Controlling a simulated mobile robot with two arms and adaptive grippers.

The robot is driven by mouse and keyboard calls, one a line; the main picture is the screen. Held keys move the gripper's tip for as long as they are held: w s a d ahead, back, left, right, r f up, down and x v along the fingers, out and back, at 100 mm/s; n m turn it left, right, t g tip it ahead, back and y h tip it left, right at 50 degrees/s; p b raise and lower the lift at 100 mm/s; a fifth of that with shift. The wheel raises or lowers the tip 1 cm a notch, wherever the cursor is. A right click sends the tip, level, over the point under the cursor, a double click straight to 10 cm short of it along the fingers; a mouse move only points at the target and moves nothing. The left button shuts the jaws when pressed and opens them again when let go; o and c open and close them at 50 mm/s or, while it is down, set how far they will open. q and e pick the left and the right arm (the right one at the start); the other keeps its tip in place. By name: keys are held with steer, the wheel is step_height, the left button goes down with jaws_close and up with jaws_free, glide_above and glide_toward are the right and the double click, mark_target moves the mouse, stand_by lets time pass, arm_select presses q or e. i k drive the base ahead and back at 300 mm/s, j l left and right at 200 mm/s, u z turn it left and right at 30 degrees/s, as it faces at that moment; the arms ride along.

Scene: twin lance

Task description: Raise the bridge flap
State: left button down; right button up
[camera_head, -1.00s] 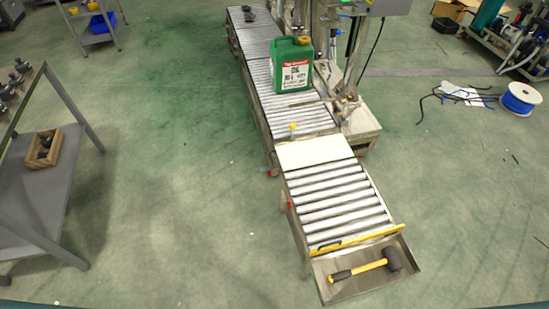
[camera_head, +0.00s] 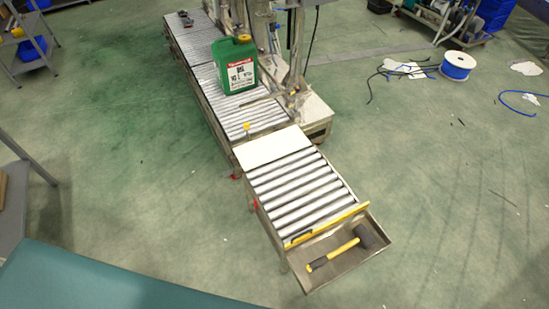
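The bridge flap appears to be the flat cream plate (camera_head: 272,148) across the roller conveyor, lying flat between its far and near sections. A green oil canister (camera_head: 236,66) stands upright on the far rollers. Neither of my grippers is in view.
A metal tray (camera_head: 318,273) at the conveyor's near end holds a black-headed mallet (camera_head: 340,249). A machine frame (camera_head: 310,112) stands right of the conveyor. A blue cable spool (camera_head: 457,65) lies on the right floor. Floor left of the conveyor is clear.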

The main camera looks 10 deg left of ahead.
mark_target(254, 153)
steer(key=i+j+z, duration=0.1)
steer(key=j+z, duration=1.3)
steer(key=j, duration=0.15)
steer(key=k+l, duration=0.05)
